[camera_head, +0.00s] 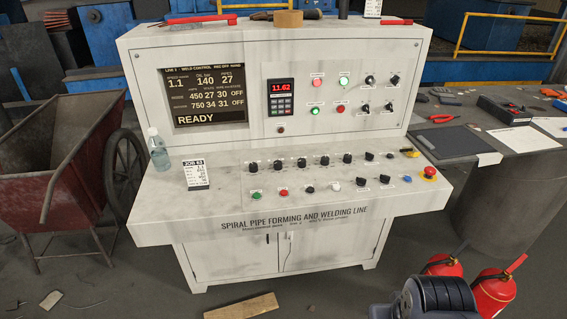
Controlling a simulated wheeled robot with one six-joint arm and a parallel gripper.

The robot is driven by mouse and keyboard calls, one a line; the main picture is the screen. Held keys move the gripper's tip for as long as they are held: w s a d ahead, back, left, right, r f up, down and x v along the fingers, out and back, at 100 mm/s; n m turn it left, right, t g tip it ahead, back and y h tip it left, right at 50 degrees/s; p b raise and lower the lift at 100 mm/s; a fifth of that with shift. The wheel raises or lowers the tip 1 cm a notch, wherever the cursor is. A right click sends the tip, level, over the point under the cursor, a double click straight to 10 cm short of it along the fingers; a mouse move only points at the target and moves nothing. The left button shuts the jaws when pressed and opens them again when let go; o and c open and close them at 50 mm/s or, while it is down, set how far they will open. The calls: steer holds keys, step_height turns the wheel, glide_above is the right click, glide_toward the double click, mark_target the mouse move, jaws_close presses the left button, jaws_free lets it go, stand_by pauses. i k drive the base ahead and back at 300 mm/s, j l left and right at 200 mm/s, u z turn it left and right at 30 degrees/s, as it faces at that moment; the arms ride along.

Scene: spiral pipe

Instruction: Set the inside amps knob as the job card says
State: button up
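A grey-white control console fills the middle of the view. A row of several black knobs (325,160) runs along its sloped desk; their labels are too small to read, so I cannot tell which is the inside amps knob. The job card (196,174) stands upright at the desk's left, headed JOB with a number that looks like 63; its lower lines are too small to read. The screen (206,94) shows READY and two lower rows, apparently inside 450 27 30 OFF and outside 750 34 31 OFF. My gripper is not in view.
A clear bottle (158,150) stands left of the card. A red emergency button (429,173) and small coloured buttons share the desk. Fire extinguishers (494,292) stand at lower right, a red wheelbarrow (62,150) at left. A wooden plank (240,307) lies on the floor in front.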

mark_target(278, 164)
steer(key=i+j, duration=0.2)
steer(key=i, duration=0.2)
steer(key=i+j, duration=0.5)
steer(key=i, duration=0.25)
steer(key=l+z, duration=0.05)
